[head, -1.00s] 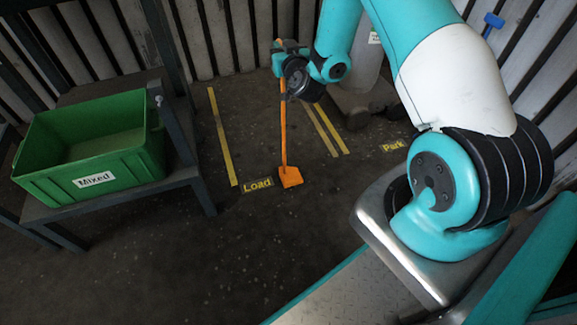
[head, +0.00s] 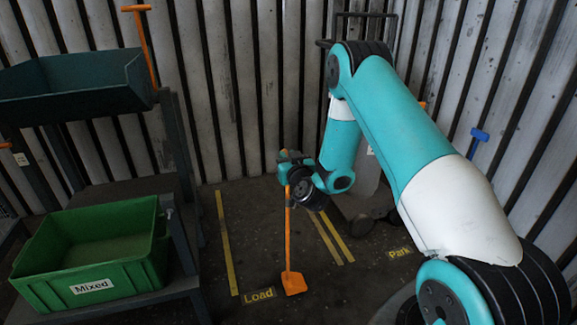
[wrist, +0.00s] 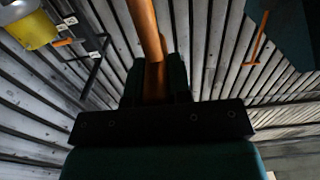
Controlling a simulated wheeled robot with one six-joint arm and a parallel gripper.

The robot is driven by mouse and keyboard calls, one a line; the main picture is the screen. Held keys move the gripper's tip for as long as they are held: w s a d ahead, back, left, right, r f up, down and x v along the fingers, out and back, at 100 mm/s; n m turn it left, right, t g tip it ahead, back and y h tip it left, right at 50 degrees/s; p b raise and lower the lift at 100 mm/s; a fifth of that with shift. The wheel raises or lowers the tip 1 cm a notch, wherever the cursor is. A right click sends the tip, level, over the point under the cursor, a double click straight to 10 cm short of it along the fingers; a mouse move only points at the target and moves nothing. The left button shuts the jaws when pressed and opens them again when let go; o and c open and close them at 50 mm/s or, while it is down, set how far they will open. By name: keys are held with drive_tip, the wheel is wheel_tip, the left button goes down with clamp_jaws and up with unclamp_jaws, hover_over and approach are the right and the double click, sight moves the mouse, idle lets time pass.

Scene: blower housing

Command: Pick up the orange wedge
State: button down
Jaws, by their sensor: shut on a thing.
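The orange wedge (head: 294,284) is a small block at the foot of a long upright orange pole (head: 288,235). It is beside the yellow "Load" label on the dark floor in the head view; I cannot tell whether it touches the floor. My gripper (head: 288,163) is shut on the upper part of the pole, well above the wedge. In the wrist view the orange pole (wrist: 147,30) runs between the two dark fingers of my gripper (wrist: 156,82). The wedge itself is out of the wrist view.
A green "Mixed" bin (head: 95,250) stands on a dark rack at left, below a dark tray (head: 75,85). Another orange T-handle (head: 140,45) rises behind the tray. A blue handle (head: 480,136) is at right. Yellow lines (head: 228,240) mark open floor; ribbed walls close the back.

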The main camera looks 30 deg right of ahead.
wheel_tip(320, 180, up, 17)
drive_tip(key=p, duration=1.4)
drive_tip(key=shift+a+f, duration=0.1)
